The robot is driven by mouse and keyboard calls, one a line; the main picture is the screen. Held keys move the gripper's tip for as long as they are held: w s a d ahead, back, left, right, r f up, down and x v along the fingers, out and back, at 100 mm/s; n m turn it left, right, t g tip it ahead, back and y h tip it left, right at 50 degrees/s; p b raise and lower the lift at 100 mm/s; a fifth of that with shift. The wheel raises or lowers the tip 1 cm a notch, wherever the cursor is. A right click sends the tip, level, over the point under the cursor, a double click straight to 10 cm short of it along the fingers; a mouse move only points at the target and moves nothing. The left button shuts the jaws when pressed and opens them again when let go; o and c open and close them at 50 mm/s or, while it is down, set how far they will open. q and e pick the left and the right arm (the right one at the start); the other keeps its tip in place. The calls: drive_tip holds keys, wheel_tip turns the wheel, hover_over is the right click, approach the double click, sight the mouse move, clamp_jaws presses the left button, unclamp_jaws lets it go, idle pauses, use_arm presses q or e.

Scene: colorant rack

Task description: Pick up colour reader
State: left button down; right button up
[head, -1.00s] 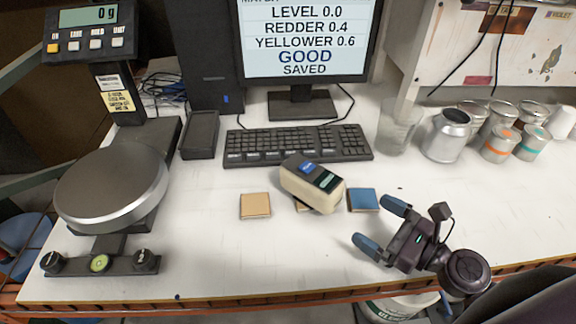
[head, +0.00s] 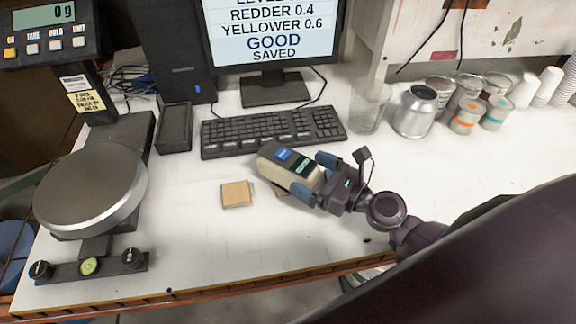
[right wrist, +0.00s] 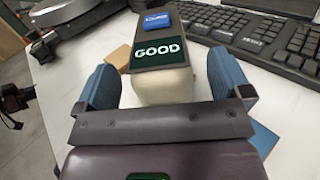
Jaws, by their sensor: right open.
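The colour reader (head: 288,170) is a cream block with a dark top, a blue button and a small screen. It lies on the white bench in front of the keyboard. In the right wrist view the colour reader (right wrist: 162,80) sits between the two blue fingers, and its screen reads GOOD. My right gripper (head: 312,177) is open, with its fingers on either side of the reader's near end. In the right wrist view the right gripper (right wrist: 165,85) shows gaps beside the reader. My left gripper is not in view.
A tan sample tile (head: 236,194) lies left of the reader. A blue tile (right wrist: 264,138) is partly hidden by my gripper. The keyboard (head: 272,130) and monitor (head: 275,40) stand behind. A scale (head: 92,188) is at left; cans (head: 415,110) and cups are at right.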

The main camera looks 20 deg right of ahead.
sight(288, 170)
drive_tip(key=shift+x, duration=1.45)
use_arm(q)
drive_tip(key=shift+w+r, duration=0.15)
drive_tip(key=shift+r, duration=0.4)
use_arm(e)
drive_tip(key=shift+c, duration=0.2)
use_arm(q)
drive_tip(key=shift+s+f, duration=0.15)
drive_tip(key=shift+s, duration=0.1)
use_arm(e)
drive_tip(key=shift+r, duration=0.1)
drive_tip(key=c, duration=1.5)
use_arm(q)
drive_tip(key=shift+p, duration=0.3)
